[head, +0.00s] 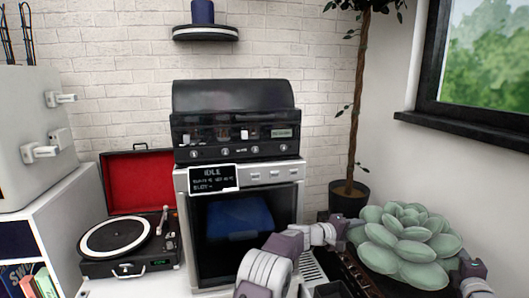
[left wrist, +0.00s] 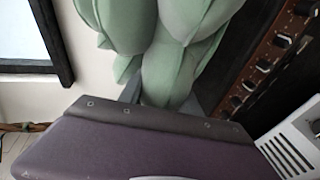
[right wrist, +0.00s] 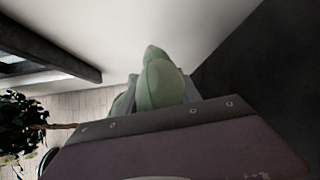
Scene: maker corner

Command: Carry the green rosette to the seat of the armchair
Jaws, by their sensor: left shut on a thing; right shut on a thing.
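The green rosette (head: 405,245) is a large succulent-like cluster of thick pale green leaves at the lower right of the head view. My left gripper (head: 343,228) is shut on its left side. My right gripper (head: 470,268) is at its right side, partly cut off by the frame edge, and shut on it. The rosette's leaves fill the top of the left wrist view (left wrist: 155,45) and show beyond the jaw in the right wrist view (right wrist: 160,85). No armchair shows in any view.
A dark panel with knobs (head: 350,270) lies below and left of the rosette. A potted tree (head: 349,195) stands behind it. An oven (head: 240,225), a record player (head: 125,240) and a white shelf (head: 60,220) stand to the left. A window (head: 480,60) is at right.

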